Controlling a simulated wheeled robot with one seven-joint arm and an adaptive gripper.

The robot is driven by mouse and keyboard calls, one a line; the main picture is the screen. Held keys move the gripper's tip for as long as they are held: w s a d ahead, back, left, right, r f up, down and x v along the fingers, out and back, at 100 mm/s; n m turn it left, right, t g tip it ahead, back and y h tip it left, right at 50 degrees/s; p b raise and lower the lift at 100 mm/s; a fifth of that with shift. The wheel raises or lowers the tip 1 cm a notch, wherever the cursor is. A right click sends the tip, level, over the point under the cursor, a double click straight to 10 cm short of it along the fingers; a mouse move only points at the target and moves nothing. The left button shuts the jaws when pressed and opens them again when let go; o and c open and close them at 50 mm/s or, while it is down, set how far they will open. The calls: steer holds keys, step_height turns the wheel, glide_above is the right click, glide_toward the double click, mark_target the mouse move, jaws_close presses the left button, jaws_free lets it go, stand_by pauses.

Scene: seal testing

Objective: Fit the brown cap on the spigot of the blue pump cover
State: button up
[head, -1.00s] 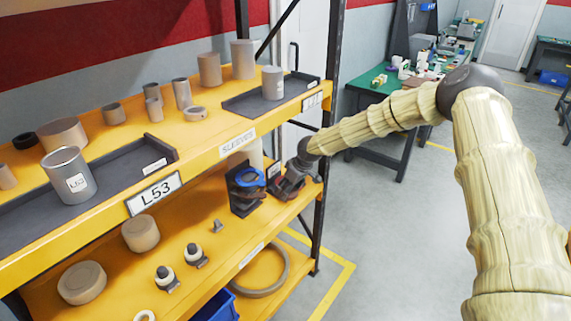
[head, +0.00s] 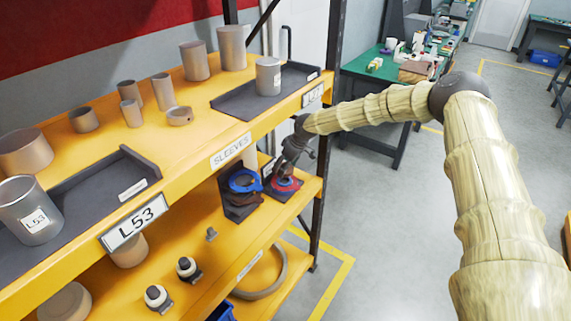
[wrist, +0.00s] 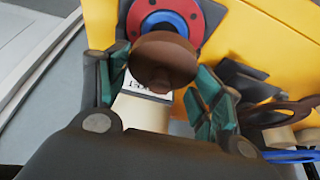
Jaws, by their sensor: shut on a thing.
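My gripper (wrist: 160,85) is shut on the brown cap (wrist: 163,62), a round dark brown piece between its green-padded fingers. A red flange with a blue ring around its centre (wrist: 187,12) lies just beyond the cap in the wrist view. It appears to be the pump cover, and the cap partly covers it. I cannot tell whether cap and cover touch. In the head view the red and blue part (head: 285,185) sits on a dark stand at the right end of the lower shelf. My gripper (head: 287,170) is just above it; the cap is not clear there.
A blue ring on a black stand (head: 243,181) is close left of the gripper. The yellow upper shelf (head: 205,110), with grey sleeves and trays, overhangs the lower shelf. A black rack post (head: 325,130) stands close to my arm on the right.

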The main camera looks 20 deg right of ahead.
steer(key=shift+f, duration=0.55)
steer(key=shift+w+a+f, duration=0.1)
steer(key=shift+w+f, duration=0.05)
steer(key=shift+w, duration=0.1)
steer(key=shift+w+f, duration=0.25)
steer(key=shift+f, duration=0.25)
steer(key=shift+s+f+b, duration=0.1)
steer(key=shift+s+b, duration=0.25)
steer(key=shift+b, duration=0.1)
steer(key=shift+w+f, duration=0.15)
steer(key=shift+f, duration=0.6)
steer(key=shift+r, duration=0.15)
steer(key=shift+f+b, duration=0.35)
steer(key=shift+b, duration=0.1)
